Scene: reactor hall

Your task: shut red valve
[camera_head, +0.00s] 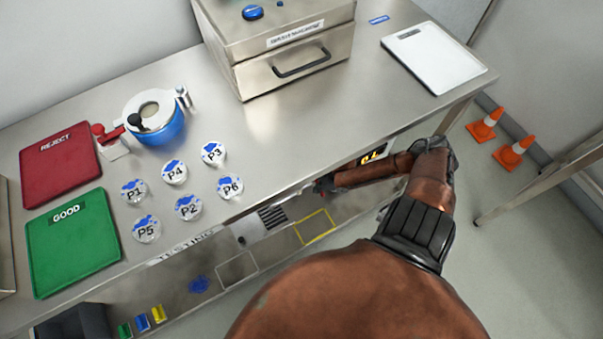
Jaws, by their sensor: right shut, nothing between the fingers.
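A small red valve handle (111,134) with a round red knob sits on the left side of a device with a blue bowl and a white ring top (160,122). The device stands on the steel table, right of the red tray. My right gripper (319,186) is small and partly hidden at the table's front edge, well to the right of the valve. It is shut and holds nothing. It is clear of the valve. My left gripper is out of view.
Several labelled round containers (188,206) stand between the device and the table's front edge. A red REJECT tray (60,165) and green GOOD tray (72,243) lie at left. A steel machine (285,75) stands behind. A lower shelf (275,250) shows below the table edge.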

